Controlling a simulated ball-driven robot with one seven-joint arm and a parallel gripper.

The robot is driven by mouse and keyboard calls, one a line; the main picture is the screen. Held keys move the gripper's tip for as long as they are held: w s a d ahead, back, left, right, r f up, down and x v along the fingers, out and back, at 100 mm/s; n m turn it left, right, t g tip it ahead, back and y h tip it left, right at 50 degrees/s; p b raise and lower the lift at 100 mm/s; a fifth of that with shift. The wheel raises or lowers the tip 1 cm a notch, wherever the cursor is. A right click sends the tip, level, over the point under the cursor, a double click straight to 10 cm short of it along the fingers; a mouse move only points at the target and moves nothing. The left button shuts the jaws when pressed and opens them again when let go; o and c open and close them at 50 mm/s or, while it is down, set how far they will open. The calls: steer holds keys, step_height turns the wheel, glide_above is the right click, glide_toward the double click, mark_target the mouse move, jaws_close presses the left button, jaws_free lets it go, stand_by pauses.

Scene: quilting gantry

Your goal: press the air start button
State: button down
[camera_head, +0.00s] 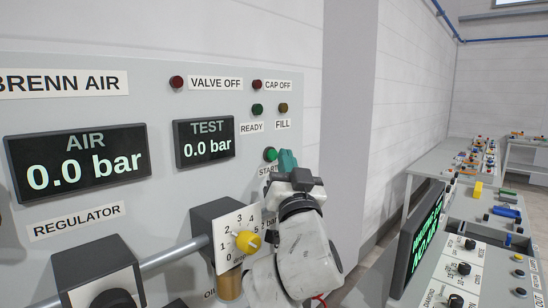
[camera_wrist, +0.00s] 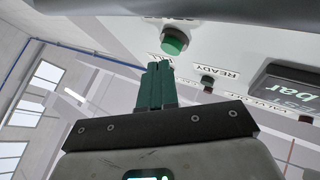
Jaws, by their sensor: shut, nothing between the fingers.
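The green start button (camera_head: 270,154) sits on the grey panel above a partly hidden "START" label (camera_head: 267,170). The exact depth gap is hard to tell. The AIR display (camera_head: 78,160) and TEST display (camera_head: 205,142) both read 0.0 bar.
A pipe (camera_head: 175,256) and a black knob (camera_head: 113,299) are lower left. Small READY (camera_head: 257,110) and FILL (camera_head: 283,108) lamps are above. Benches are at right.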

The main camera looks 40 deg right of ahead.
steer(key=shift+w, duration=0.25)
steer(key=shift+w+b, duration=0.3)
steer(key=shift+b, duration=0.1)
stand_by(0.4)
steer(key=shift+w+r, duration=0.2)
steer(key=shift+w, duration=0.15)
stand_by(0.6)
steer(key=shift+s+a, duration=0.15)
steer(key=shift+a, duration=0.05)
steer(key=shift+s+a+f, duration=0.15)
steer(key=shift+s+a, duration=0.15)
steer(key=shift+a, duration=0.2)
steer(key=shift+s, duration=0.1)
